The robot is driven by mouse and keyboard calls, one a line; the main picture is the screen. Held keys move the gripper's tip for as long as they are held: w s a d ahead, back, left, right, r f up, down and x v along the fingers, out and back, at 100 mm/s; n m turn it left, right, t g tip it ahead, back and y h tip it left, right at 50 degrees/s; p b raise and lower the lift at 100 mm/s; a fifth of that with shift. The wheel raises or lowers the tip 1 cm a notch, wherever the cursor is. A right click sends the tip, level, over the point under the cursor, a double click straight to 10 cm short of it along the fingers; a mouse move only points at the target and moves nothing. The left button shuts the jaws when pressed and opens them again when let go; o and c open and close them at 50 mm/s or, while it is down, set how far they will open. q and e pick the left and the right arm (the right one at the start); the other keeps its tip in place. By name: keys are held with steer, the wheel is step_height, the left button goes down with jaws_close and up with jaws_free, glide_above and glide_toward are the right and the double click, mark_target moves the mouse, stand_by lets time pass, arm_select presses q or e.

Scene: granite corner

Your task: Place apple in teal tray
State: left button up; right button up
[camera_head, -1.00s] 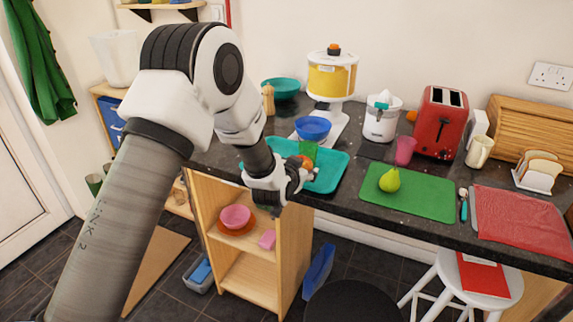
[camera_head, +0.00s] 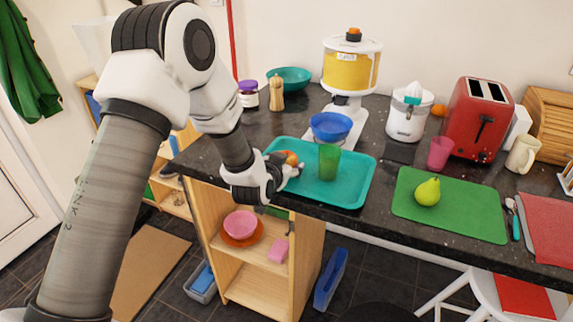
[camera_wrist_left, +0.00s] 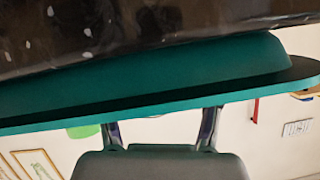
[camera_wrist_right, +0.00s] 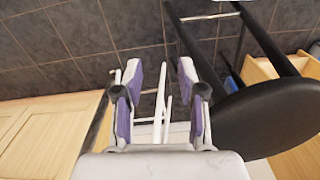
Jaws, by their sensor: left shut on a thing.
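The teal tray (camera_head: 350,193) lies on the dark counter, with a green cup (camera_head: 328,162) standing in it. My left gripper (camera_head: 291,170) is at the tray's left part, shut on the orange-red apple (camera_head: 289,157), which shows just behind the fingertips. I cannot tell whether the apple touches the tray floor. In the left wrist view the teal tray rim (camera_wrist_left: 150,105) crosses the picture and hides the fingertips and the apple. My right gripper (camera_wrist_right: 160,68) is open and empty, away from the counter, seen only in the right wrist view.
A green board (camera_head: 450,212) with a pear (camera_head: 428,192) lies to the right. A black stool (camera_wrist_right: 250,115) is close to my right gripper.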

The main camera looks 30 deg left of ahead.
arm_select(q)
steer(key=o, duration=1.2)
steer(key=shift+s+a, duration=0.1)
steer(key=shift+s, duration=0.05)
steer(key=shift+r, duration=0.15)
steer(key=b+v, duration=0.1)
steer(key=v, duration=1.1)
steer(key=s+d+f+g+h, duration=0.1)
steer(key=s+f+g, duration=0.25)
steer(key=f, duration=0.65)
steer(key=s+d+f+g, duration=0.25)
steer(key=s+f, duration=0.25)
steer(key=f, duration=0.5)
steer(key=s+d+f+g, duration=0.1)
steer(key=s+f+g, duration=0.2)
steer(key=s+f, duration=0.4)
steer(key=s+f+n+g, duration=0.1)
steer(key=s+f+g, duration=0.3)
steer(key=s, duration=0.9)
step_height(320, 180, down, 4)
steer(key=shift+d+r+n+h, duration=0.15)
steer(key=shift+d+n+h, duration=0.15)
steer(key=shift+d+h, duration=0.1)
steer(key=shift+s+r+p, duration=0.1)
steer(key=shift+r+p, duration=0.2)
steer(key=shift+r, duration=0.1)
